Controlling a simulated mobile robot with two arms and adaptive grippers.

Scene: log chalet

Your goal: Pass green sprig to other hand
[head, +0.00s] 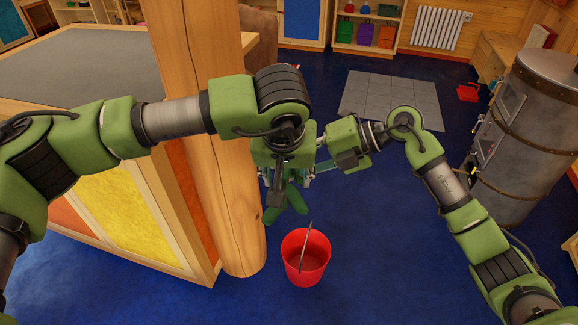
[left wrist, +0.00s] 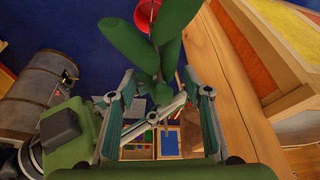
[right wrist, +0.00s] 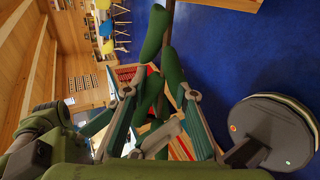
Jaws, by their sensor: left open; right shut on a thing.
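The green sprig, with thick dark green leaves, shows in the left wrist view (left wrist: 178,48) and the right wrist view (right wrist: 174,68). In the head view its leaves (head: 296,201) hang below my two grippers, partly hidden. My right gripper (right wrist: 160,88) is shut on the sprig and holds it in the air. My left gripper (left wrist: 168,84) points down from above with its fingers open, and the sprig's lower part lies between or just in front of them. The two grippers are close together and their fingers overlap in view, so contact between left fingers and sprig cannot be told.
A red bucket (head: 306,262) stands on the blue floor below the grippers. A wooden post (head: 215,120) and a grey-topped counter (head: 75,65) are close on the left. A metal stove (head: 530,130) stands at the right. The floor around the bucket is clear.

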